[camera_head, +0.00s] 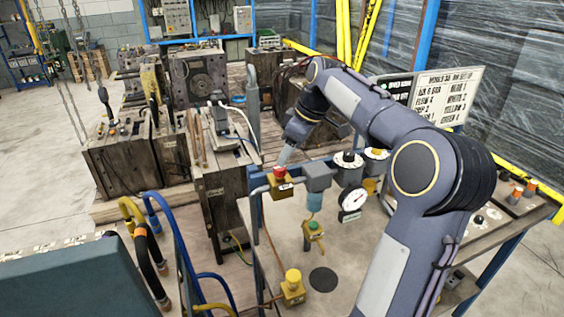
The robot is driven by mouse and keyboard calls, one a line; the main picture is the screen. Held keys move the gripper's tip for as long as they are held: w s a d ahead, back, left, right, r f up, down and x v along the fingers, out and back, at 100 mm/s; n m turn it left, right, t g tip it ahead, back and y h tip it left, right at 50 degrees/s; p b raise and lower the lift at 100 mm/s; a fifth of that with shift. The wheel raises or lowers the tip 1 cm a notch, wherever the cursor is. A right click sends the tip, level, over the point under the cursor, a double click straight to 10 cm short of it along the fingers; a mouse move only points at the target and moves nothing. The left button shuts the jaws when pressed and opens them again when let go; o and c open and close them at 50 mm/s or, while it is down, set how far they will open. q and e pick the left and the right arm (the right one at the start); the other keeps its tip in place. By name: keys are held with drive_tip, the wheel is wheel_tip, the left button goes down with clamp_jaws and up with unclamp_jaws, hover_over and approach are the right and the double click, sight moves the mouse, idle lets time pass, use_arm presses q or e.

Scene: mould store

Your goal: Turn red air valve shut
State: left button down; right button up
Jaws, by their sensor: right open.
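The red air valve (281,172) is a red knob on a yellow body, fixed on the pipework at the left edge of the bench. My right arm comes in from the lower right and bends over the bench. My right gripper (284,156) points down just above the red knob, with its jaws open. It looks very close to the knob, and I cannot tell whether the fingers touch it. The knob's turn position is too small to read. My left gripper is not in view.
A green-knobbed valve (314,229) and a yellow-knobbed valve (293,278) stand nearer on the bench (265,232). A pressure gauge (353,201) sits right of the red valve. A sign board (452,95) stands behind. Mould blocks (130,160) and blue hoses (182,245) lie left.

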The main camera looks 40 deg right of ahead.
sight(280, 172)
drive_tip(key=x, duration=0.5)
drive_tip(key=shift+w, duration=0.1)
drive_tip(key=c, duration=1)
